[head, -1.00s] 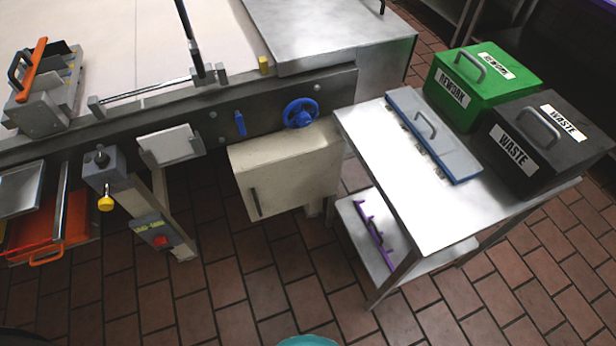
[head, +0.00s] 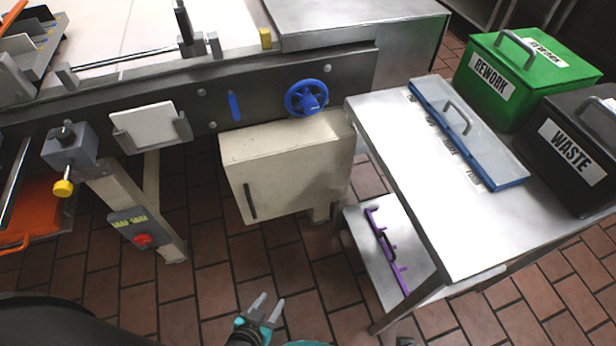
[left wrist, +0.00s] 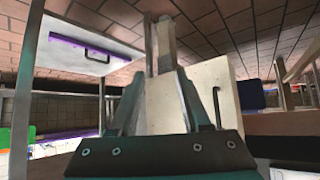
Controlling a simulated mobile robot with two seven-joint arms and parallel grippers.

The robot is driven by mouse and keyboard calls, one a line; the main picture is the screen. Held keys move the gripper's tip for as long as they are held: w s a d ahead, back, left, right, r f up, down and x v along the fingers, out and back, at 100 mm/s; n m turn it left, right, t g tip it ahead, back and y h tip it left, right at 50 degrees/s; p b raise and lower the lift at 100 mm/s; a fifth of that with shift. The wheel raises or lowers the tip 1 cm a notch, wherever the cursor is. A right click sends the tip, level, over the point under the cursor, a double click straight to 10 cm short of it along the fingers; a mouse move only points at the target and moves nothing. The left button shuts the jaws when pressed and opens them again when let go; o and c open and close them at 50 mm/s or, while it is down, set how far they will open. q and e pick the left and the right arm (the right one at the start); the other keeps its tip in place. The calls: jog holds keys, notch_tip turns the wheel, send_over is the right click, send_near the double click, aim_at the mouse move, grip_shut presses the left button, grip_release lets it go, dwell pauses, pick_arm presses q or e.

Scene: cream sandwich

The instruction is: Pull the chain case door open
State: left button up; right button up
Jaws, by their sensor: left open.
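The chain case (head: 290,165) is a cream box below the conveyor side, under a blue handwheel. Its front door looks shut, with a dark upright handle (head: 250,201) near the left edge. My left gripper (head: 268,303) is open and empty, in front of and below the door, apart from the handle. In the left wrist view the cream case (left wrist: 205,85) stands beyond the fingers, and the dark handle (left wrist: 217,107) shows right of them. My right gripper is out of view.
A steel table (head: 430,190) stands close on the right, with a purple tool (head: 385,245) on its lower shelf. A post with a red button (head: 143,240) stands to the left. The tiled floor before the case is clear.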

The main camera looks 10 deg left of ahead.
pick_arm(q)
jog(key=w+a+n+t+y+b, duration=0.2)
jog(key=w+t+b, duration=0.3)
jog(key=w+b, duration=0.25)
jog(key=n+t+y+b, duration=0.3)
jog(key=y+b, duration=0.2)
jog(key=b, duration=0.4)
send_near(252, 209)
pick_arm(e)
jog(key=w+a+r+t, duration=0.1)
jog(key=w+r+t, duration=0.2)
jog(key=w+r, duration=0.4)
pick_arm(q)
jog(key=b+x, duration=0.1)
jog(key=x, duration=0.4)
jog(key=shift+w+a+b, duration=0.15)
jog(key=shift+w+b, duration=0.05)
jog(key=shift+b, duration=0.1)
jog(key=shift+b+x, duration=0.4)
jog(key=shift+x, duration=0.7)
jog(key=shift+b+x, duration=0.35)
jog(key=shift+x, duration=0.55)
jog(key=shift+w+a, duration=0.15)
jog(key=shift+w, duration=0.35)
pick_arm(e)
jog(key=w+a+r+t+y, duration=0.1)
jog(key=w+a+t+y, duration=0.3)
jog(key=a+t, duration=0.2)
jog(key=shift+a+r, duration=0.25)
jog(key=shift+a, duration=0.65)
